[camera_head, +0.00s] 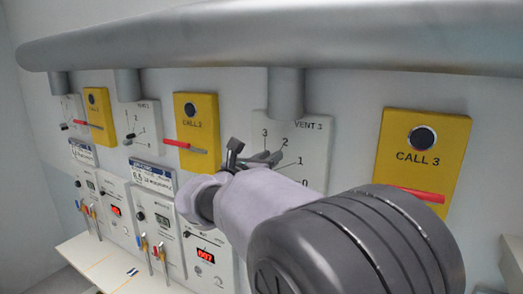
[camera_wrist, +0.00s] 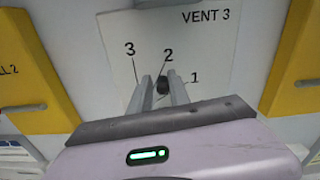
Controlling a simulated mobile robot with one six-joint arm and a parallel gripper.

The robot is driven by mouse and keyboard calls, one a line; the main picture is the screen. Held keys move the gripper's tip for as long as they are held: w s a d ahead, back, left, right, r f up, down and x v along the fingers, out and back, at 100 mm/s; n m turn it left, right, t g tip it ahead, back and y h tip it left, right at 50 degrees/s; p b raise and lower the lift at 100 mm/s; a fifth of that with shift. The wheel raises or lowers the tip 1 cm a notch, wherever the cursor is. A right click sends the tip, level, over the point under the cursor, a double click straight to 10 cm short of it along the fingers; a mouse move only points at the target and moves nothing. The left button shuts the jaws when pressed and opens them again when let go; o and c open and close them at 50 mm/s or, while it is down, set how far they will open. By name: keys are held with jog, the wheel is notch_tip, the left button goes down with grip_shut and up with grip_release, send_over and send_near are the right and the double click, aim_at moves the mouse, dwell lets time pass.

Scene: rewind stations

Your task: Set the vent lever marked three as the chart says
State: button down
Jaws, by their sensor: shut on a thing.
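The white VENT 3 plate (camera_head: 314,147) sits on the wall below the large grey pipe, with marks 3, 2, 1 and 0. It also shows in the wrist view (camera_wrist: 205,45), with the 0 hidden there. My gripper (camera_head: 257,156) is at the plate's lower left in the head view. In the wrist view my gripper (camera_wrist: 162,84) has its two fingers on either side of the dark lever knob (camera_wrist: 163,87), shut on it. The knob is just below the 2, between the 3 and 1 marks. The lever's arm is mostly hidden, so its exact setting is unclear.
Yellow CALL 3 box (camera_head: 419,152) with a red lever is right of the plate; another yellow call box (camera_head: 197,112) is left. The grey pipe (camera_head: 280,35) runs above. Blue-headed cards (camera_head: 153,177) hang left, too small to read. Panels with displays and levers are below.

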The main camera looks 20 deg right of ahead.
jog(key=w+n+p, duration=0.1)
jog(key=p, duration=0.1)
jog(key=w+a+r+n+p, duration=0.1)
jog(key=n+p, duration=0.1)
jog(key=shift+a, duration=0.25)
jog(key=shift+w+a+n+p, duration=0.4)
jog(key=shift+w+n+p, duration=0.1)
jog(key=shift+n+p, duration=0.6)
jog(key=shift+w+a+f+n+p, duration=0.15)
jog(key=shift+n+p, duration=0.15)
jog(key=shift+f, duration=0.1)
jog(key=c, duration=1.4)
grip_release()
jog(key=shift+o, duration=0.2)
jog(key=shift+w, duration=0.15)
jog(key=shift+a, duration=0.1)
